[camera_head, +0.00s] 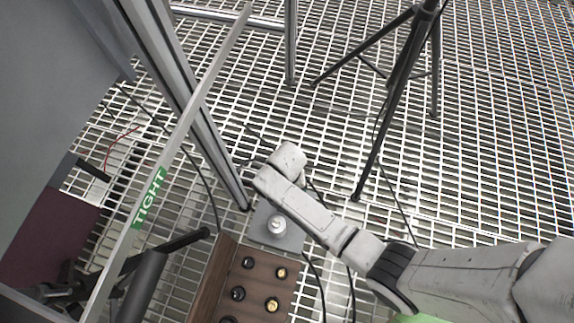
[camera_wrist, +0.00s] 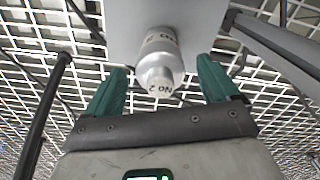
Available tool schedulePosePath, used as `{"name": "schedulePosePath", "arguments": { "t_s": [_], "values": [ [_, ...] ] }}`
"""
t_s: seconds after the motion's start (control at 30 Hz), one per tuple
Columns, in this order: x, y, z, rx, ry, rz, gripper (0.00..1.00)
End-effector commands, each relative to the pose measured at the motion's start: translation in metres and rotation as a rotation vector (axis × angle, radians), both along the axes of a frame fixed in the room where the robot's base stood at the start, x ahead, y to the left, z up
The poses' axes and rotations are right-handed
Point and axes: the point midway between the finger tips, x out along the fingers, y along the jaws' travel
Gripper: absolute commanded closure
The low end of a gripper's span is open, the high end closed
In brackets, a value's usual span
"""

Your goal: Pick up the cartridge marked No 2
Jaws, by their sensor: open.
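The silver cartridge (camera_wrist: 160,58) shows in the wrist view, with "NO 2" readable on its near end and more print farther up its body. It stands against a plain grey plate (camera_wrist: 120,32). My gripper (camera_wrist: 162,68) is open, with one green finger to the left and one to the right of the cartridge's near end. I see gaps on both sides; whether the cartridge is at fingertip depth I cannot tell. In the head view a small silver cartridge (camera_head: 277,226) stands on a grey plate (camera_head: 262,213), just below my arm's end; the fingers cannot be made out there.
A brown wooden rack (camera_head: 209,277) with several dark and brass round pieces lies just below the plate. A metal post and a bar with a green "TIGHT" label (camera_head: 149,198) stand at left. A black tripod (camera_head: 398,75) stands at upper right. Dark cables cross the open grating.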

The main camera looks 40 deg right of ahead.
Motion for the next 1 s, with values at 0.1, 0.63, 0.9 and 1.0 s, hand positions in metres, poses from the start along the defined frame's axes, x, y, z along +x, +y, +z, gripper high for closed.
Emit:
{"name": "schedulePosePath", "arguments": {
  "t_s": [0.1,0.63,0.9,1.0],
  "values": [
    [0.0005,0.0002,-0.0146,0.000,-0.001,0.000,0.12],
    [0.0005,0.0002,-0.0134,0.000,-0.001,0.000,0.41],
    [0.0005,0.0002,-0.0135,0.000,-0.001,0.000,0.66],
    [0.0004,0.0001,-0.0135,0.000,-0.001,0.000,0.76]
  ]
}}
